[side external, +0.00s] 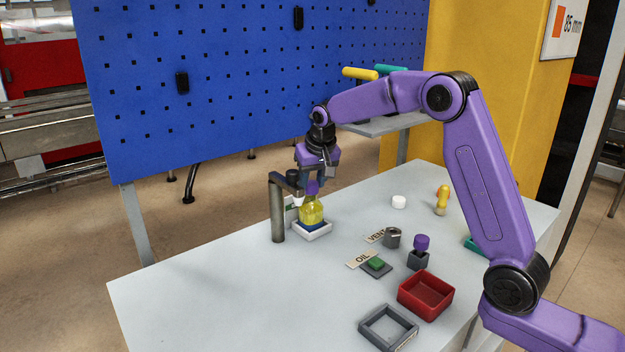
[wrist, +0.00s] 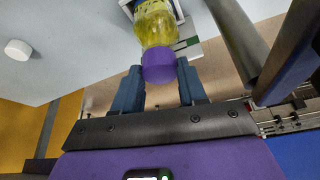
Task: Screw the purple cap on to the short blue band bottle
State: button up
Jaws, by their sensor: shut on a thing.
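The bottle (side external: 312,212) holds yellow liquid and shows dark blue near its base. It stands upright in a low white-rimmed holder (side external: 318,235). My gripper (side external: 312,182) points down above the bottle and is shut on the purple cap (wrist: 159,65). In the wrist view the cap sits between the two fingertips, at the mouth end of the bottle (wrist: 154,25). Cap and bottle look in line and touching or nearly so; I cannot tell whether the threads are engaged.
A dark metal post (side external: 278,210) with an arm stands close left of the bottle. Right of it are a white cap (side external: 399,202), a grey cup (side external: 392,238), a purple piece (side external: 421,242) on a grey block, a red tray (side external: 426,307) and a grey frame (side external: 371,334). The front-left table is clear.

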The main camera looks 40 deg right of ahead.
jog(key=o, duration=0.6)
jog(key=shift+d+n+y, duration=0.1)
jog(key=shift+n+y, duration=0.2)
jog(key=shift+n, duration=0.6)
jog(key=shift+n+y, duration=0.4)
jog(key=shift+n, duration=0.5)
jog(key=shift+n+y, duration=0.3)
jog(key=shift+n, duration=0.5)
